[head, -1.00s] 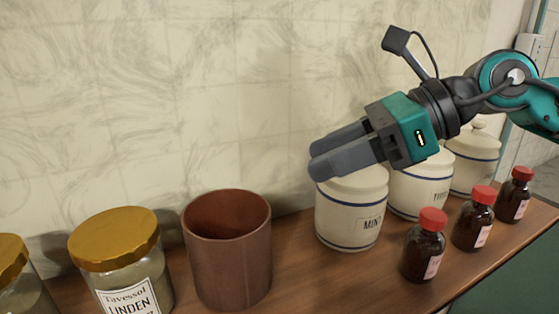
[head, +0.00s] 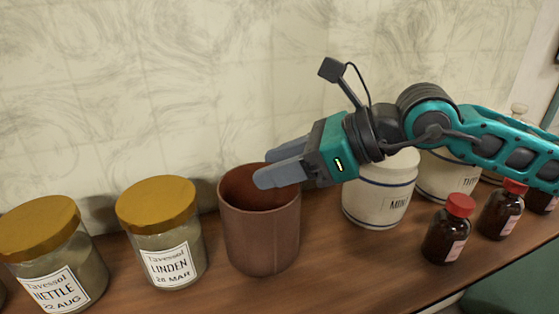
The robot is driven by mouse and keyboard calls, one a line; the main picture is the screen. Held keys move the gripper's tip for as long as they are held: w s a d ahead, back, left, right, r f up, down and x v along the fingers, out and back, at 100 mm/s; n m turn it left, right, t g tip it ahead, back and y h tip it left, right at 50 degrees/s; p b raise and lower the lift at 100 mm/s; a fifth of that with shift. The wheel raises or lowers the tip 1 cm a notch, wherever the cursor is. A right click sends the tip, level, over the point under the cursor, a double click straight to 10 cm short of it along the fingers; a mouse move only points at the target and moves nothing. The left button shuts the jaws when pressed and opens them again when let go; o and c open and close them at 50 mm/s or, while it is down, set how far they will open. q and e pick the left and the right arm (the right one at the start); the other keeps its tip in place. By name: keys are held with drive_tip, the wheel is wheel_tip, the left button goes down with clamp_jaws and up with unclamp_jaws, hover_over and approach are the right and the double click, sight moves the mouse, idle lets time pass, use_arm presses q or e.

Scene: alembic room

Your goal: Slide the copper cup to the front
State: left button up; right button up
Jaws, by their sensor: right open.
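The copper cup (head: 262,238) is a reddish-brown, open-topped cylinder standing upright on the wooden shelf, between the linden jar and the mint jar. My right gripper (head: 266,172) comes in from the right, with its grey fingers over the cup's mouth at the rim. The fingers are apart and hold nothing. They cover part of the far and right rim, and I cannot tell whether they touch it. My left gripper is not in view.
Glass jars with gold lids, linden (head: 163,236) and nettle (head: 54,256), stand left of the cup. The white mint jar (head: 380,196) and red-capped brown bottles (head: 448,232) stand to the right. A patterned wall (head: 130,80) is behind. Bare shelf (head: 340,262) lies at the front right.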

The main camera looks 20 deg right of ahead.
clamp_jaws()
idle(0.4)
drive_tip(key=shift+f, duration=0.1)
